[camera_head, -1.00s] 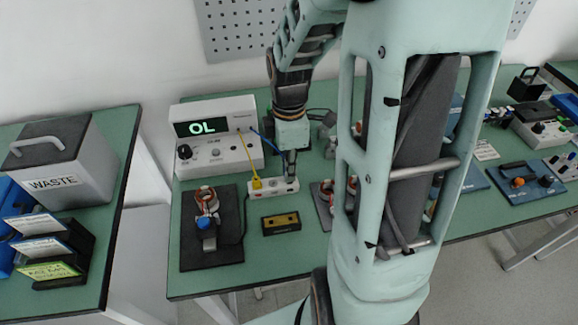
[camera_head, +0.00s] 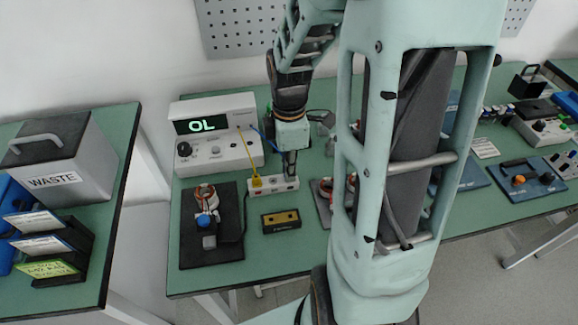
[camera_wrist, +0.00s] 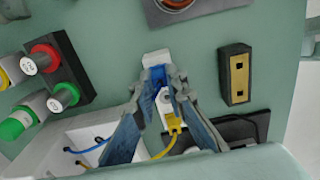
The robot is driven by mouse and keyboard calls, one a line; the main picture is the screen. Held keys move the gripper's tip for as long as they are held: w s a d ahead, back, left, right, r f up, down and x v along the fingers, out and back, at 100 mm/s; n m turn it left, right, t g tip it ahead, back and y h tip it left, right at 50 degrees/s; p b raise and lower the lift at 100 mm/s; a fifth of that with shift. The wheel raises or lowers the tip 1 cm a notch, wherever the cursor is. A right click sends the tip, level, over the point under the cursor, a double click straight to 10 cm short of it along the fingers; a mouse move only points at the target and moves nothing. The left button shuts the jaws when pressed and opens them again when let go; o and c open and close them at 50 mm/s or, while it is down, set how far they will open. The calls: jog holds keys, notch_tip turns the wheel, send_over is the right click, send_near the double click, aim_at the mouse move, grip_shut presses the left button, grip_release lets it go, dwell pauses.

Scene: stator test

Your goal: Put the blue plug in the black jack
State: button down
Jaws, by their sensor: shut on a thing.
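My gripper (camera_head: 291,172) is at the right end of a white jack block (camera_head: 261,191), with its fingers pointing down. In the wrist view my gripper (camera_wrist: 161,82) is shut on the blue plug (camera_wrist: 159,96), which shows between the fingers. The plug is over or at the white block (camera_wrist: 157,58); I cannot tell whether its tip is in a jack. The black jack is not clearly visible, as the fingers and plug cover that part of the block. A yellow plug (camera_head: 256,182) sits in the block's left end; it also shows in the wrist view (camera_wrist: 175,122).
A meter (camera_head: 215,150) reading "OL" stands behind the block, with yellow and blue leads. A black-and-brass block (camera_head: 281,221) lies in front. A dark mat (camera_head: 228,255) with a coil part is at left. Red and green terminals (camera_wrist: 45,60) show in the wrist view.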

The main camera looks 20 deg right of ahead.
jog(key=c, duration=1.8)
grip_release()
jog(key=shift+c, duration=0.2)
notch_tip(320, 180, up, 12)
jog(key=shift+d, duration=0.1)
